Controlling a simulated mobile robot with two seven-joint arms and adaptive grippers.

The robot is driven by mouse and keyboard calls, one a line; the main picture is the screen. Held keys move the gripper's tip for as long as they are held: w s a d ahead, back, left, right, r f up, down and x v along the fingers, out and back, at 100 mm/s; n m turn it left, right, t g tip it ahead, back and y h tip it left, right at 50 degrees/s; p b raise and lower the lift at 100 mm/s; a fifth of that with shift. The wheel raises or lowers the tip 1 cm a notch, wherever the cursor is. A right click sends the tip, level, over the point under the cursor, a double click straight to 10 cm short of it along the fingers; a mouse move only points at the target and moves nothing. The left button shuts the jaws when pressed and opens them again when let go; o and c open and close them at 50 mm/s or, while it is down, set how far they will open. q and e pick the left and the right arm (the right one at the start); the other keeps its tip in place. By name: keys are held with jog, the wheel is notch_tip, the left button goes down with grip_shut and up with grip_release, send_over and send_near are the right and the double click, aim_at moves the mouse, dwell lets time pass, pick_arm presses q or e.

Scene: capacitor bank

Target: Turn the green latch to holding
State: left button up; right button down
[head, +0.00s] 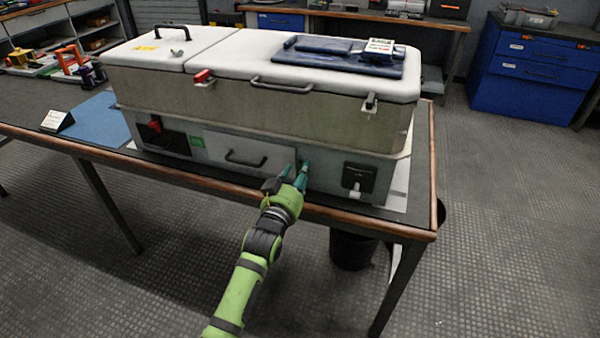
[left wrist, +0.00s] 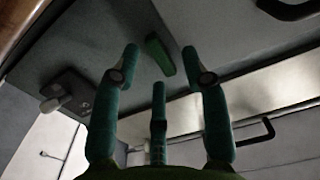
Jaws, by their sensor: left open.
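The green latch (left wrist: 160,55) shows in the left wrist view as a small green bar on the grey front panel (left wrist: 110,30). It stands slightly tilted in that picture. In the head view I cannot make it out; my left gripper is in front of that part of the panel. My left gripper (head: 294,167) is open, with its teal fingers pointing at the cabinet front. In the left wrist view two fingertips lie on either side of the latch, with a third finger below. I cannot tell whether any finger touches it. My right gripper is not in view.
The cabinet has a drawer-like panel with a black handle (head: 245,159), a red switch (head: 155,124) at left and a black switch plate (head: 358,178) at right. It stands on a wood-edged table (head: 420,190). A blue folder (head: 300,55) lies on its lid.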

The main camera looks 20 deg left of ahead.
pick_arm(q)
jog(key=shift+w, duration=0.45)
grip_shut()
